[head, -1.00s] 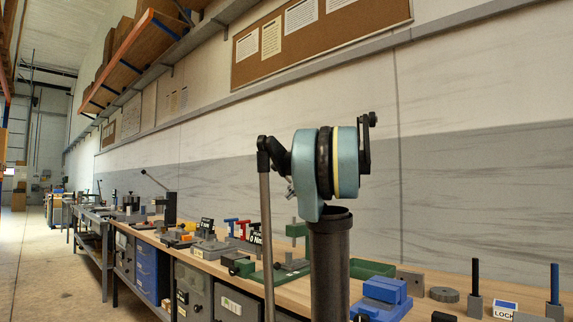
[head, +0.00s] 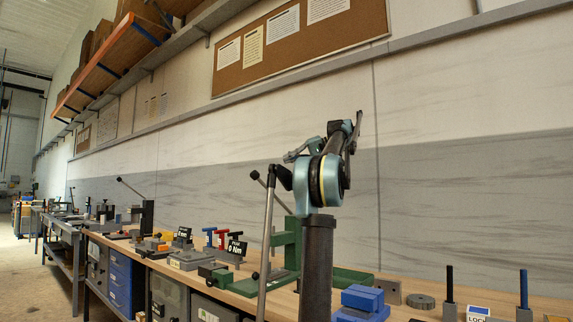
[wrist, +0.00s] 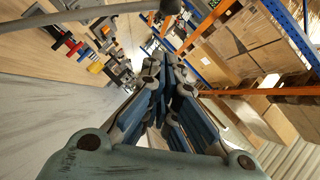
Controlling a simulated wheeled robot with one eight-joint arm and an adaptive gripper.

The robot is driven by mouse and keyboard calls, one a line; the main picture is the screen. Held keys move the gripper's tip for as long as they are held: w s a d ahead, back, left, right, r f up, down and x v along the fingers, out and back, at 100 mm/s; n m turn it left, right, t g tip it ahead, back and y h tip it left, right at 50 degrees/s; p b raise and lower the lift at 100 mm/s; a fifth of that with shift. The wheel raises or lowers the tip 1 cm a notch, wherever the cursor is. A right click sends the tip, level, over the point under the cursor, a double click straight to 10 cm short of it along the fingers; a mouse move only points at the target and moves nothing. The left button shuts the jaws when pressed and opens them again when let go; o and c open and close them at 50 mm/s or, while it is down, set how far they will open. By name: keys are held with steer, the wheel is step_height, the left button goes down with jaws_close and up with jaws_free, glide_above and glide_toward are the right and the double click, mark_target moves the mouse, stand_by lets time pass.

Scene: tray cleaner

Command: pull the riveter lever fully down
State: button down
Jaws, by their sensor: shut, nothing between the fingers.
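A green press-like stand (head: 292,240) on the workbench has a thin grey lever with a black ball knob (head: 255,175) raised up to the left; I take it as the riveter and its lever. My arm partly hides its lower part. In the wrist view, my gripper (wrist: 167,75) is shut and empty, pointing along the wall. A grey rod (wrist: 80,13) crosses the top left of the wrist view, apart from the fingers; I cannot tell whether it is the lever.
A dark press (head: 147,213) with its own raised lever stands farther left. Red and blue T-handles (head: 222,235), a blue block (head: 362,298) and upright dark pegs (head: 449,284) share the bench. Shelves with boxes (wrist: 262,120) run above. The wall is close behind.

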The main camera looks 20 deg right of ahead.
steer(key=w+a+f, duration=0.1)
steer(key=a+f, duration=0.3)
steer(key=a, duration=0.5)
steer(key=shift+w+a+f, duration=0.15)
steer(key=shift+a+f, duration=0.1)
steer(key=shift+f, duration=0.05)
steer(key=s+a+f+n+t+h, duration=0.1)
steer(key=a+f+n+h, duration=0.1)
steer(key=f, duration=0.7)
steer(key=s+a+f+n+t+h, duration=0.1)
steer(key=s+a+f+n+h, duration=0.1)
steer(key=f, duration=0.7)
steer(key=s+a+f+n+t+h, duration=0.1)
steer(key=a+f+n+h, duration=0.1)
steer(key=f, duration=0.7)
steer(key=shift+s+n+t+h, duration=0.3)
steer(key=shift+n+t+h, duration=0.1)
steer(key=shift+h, duration=0.2)
